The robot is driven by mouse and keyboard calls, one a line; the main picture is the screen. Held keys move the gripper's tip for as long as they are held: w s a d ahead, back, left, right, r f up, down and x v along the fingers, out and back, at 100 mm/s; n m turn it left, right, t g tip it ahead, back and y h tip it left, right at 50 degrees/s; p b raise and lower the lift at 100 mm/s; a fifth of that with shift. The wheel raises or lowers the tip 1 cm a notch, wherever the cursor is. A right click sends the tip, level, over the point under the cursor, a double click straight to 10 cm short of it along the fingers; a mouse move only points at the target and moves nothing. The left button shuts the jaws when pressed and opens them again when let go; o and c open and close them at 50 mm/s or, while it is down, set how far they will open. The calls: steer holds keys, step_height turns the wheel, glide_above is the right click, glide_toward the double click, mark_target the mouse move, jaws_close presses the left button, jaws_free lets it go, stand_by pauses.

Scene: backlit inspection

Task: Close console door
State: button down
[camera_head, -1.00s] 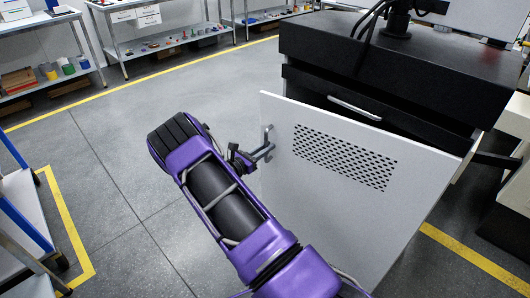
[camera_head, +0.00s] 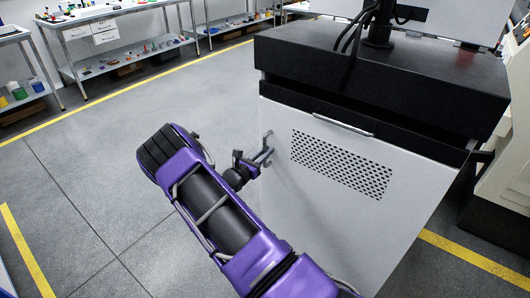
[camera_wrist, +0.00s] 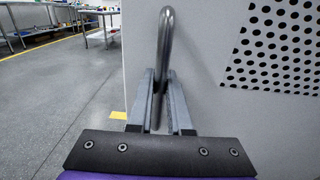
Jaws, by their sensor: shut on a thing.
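The console door (camera_head: 330,215) is a light grey panel with a perforated vent, at the front of the black-topped console (camera_head: 385,75) in the head view. It looks nearly flush with the console front; any small gap is hard to tell. My gripper (camera_head: 263,152) is at the door's left edge, shut on the metal door handle. In the wrist view the curved handle (camera_wrist: 165,45) stands between the two grey fingers of my gripper (camera_wrist: 158,100). The door (camera_wrist: 205,60) fills the right side of that view.
A drawer-like strip with a metal pull (camera_head: 343,124) runs above the door. Shelving benches (camera_head: 110,30) with small items stand at the back left. The grey floor (camera_head: 70,140) left of the console is open, with yellow lines.

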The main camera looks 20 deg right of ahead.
steer(key=shift+w+d+r, duration=0.2)
steer(key=shift+r, duration=0.05)
steer(key=c, duration=1.1)
jaws_free()
steer(key=shift+d, duration=0.1)
steer(key=v, duration=0.9)
steer(key=p+v, duration=0.1)
steer(key=v, duration=0.8)
steer(key=shift+w+f, duration=0.1)
steer(key=shift+f, duration=0.15)
